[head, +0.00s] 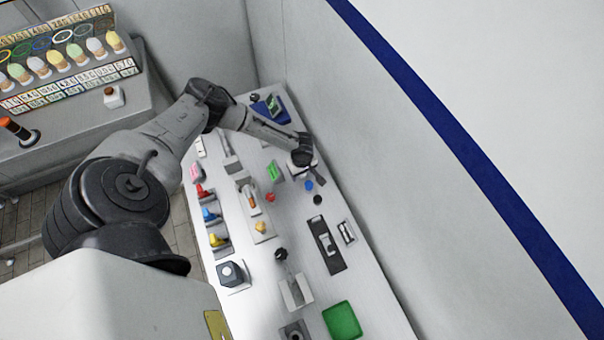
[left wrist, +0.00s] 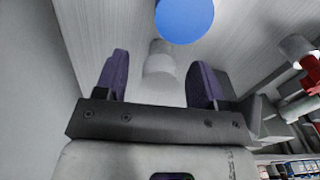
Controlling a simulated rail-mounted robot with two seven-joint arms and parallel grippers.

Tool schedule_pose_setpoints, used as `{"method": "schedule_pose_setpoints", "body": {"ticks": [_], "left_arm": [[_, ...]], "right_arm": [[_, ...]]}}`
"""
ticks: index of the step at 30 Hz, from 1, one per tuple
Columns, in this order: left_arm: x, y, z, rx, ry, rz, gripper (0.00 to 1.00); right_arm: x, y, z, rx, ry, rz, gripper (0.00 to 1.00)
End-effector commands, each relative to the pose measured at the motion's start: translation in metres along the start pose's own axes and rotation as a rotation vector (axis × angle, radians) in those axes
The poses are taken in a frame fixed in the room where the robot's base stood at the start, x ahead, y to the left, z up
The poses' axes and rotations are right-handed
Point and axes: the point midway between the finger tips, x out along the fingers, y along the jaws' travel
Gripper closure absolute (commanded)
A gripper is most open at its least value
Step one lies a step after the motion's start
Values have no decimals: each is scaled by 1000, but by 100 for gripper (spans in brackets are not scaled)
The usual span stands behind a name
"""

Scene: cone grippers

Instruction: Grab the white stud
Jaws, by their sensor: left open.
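My left gripper (head: 314,175) is above the far right part of the white panel, close to the wall. In the left wrist view its two purple fingers (left wrist: 160,62) are apart. The white stud (left wrist: 161,60), a short pale cylinder, shows in the gap between the fingers. I cannot tell whether it touches either finger. In the head view I cannot make out the stud near the gripper and arm. A blue round knob (left wrist: 185,18) shows just beyond the stud, and in the head view (head: 309,185) beside the gripper. My right gripper is not in view.
A black knob (head: 318,199) and a red knob (head: 270,197) stand near the gripper. A green block (head: 275,171) is to its left. The wall (head: 345,150) runs close along the panel's right side. A green tray (head: 342,320) lies at the near end.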

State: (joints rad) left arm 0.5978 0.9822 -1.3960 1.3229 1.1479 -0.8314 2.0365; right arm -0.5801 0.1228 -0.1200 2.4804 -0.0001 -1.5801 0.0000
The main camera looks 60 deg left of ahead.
Motion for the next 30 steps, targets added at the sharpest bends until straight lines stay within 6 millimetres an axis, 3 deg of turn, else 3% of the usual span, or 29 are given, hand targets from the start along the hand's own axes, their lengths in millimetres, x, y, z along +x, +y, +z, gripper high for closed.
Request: {"method": "schedule_pose_setpoints", "body": {"ticks": [5,22,30], "left_arm": [[0,0,0,0,0,0,37],[0,0,0,0,0,0,90],[-2,0,0,0,0,0,90]], "right_arm": [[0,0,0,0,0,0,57],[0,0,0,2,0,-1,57],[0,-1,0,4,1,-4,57]]}}
